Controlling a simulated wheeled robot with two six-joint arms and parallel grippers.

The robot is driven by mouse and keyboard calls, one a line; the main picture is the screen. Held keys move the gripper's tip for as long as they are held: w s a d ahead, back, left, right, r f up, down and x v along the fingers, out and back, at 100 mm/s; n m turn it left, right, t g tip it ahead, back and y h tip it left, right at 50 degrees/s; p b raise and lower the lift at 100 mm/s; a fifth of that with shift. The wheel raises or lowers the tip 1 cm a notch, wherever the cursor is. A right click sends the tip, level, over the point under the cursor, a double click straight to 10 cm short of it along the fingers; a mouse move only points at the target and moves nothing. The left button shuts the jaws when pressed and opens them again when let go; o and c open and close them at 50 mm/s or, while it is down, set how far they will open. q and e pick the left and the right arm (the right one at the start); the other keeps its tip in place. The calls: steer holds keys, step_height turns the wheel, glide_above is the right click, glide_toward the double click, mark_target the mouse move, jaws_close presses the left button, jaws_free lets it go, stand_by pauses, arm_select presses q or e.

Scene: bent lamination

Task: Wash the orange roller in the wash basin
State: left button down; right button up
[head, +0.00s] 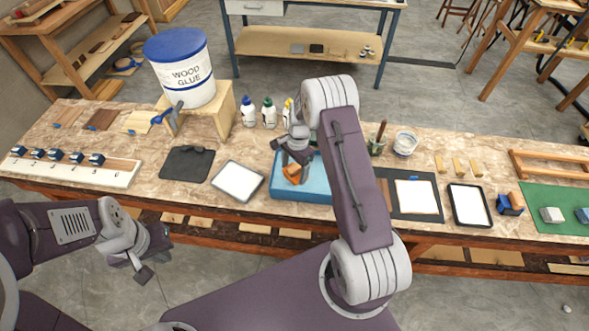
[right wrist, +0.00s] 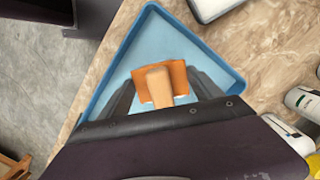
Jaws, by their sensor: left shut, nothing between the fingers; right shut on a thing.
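The orange roller (right wrist: 177,78) is in the right wrist view, with its wooden handle (right wrist: 158,86) between the fingers of my right gripper (right wrist: 162,98). In the head view the orange roller (head: 297,175) shows below my right gripper (head: 295,155), over the blue wash basin (head: 318,188). The basin also shows in the right wrist view (right wrist: 127,50), with pale blue water or floor inside. I cannot tell whether the roller touches the water. My left gripper (head: 146,268) is shut and empty, low in front of the table.
A white tray (head: 238,181) lies left of the basin, and a dark mat (head: 188,163) further left. Several bottles (head: 268,112) stand behind the basin. A wood glue bucket (head: 181,68) stands at the back left. A dark board with a white sheet (head: 417,197) lies to the right.

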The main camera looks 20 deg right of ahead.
steer(key=shift+s+d+p, duration=0.1)
steer(key=shift+s+d, duration=0.4)
steer(key=shift+d, duration=0.35)
steer(key=shift+s+d+p, duration=0.15)
steer(key=shift+s+d, duration=0.35)
steer(key=shift+d, duration=0.3)
steer(key=shift+s+d+p, duration=0.1)
steer(key=shift+s+d, duration=0.4)
steer(key=shift+d, duration=0.35)
steer(key=shift+w+a, duration=0.55)
steer(key=shift+a, duration=0.35)
steer(key=shift+w+a, duration=0.5)
steer(key=shift+a, duration=0.35)
steer(key=shift+w+a, duration=0.55)
steer(key=shift+a, duration=0.35)
steer(key=shift+s+d+p, duration=0.15)
steer(key=shift+s+d, duration=0.4)
steer(key=shift+d, duration=0.35)
steer(key=shift+s+d+p, duration=0.15)
steer(key=shift+s+d, duration=0.35)
steer(key=shift+d, duration=0.35)
steer(key=shift+s+d+p, duration=0.15)
steer(key=shift+s+d, duration=0.4)
steer(key=shift+d, duration=0.35)
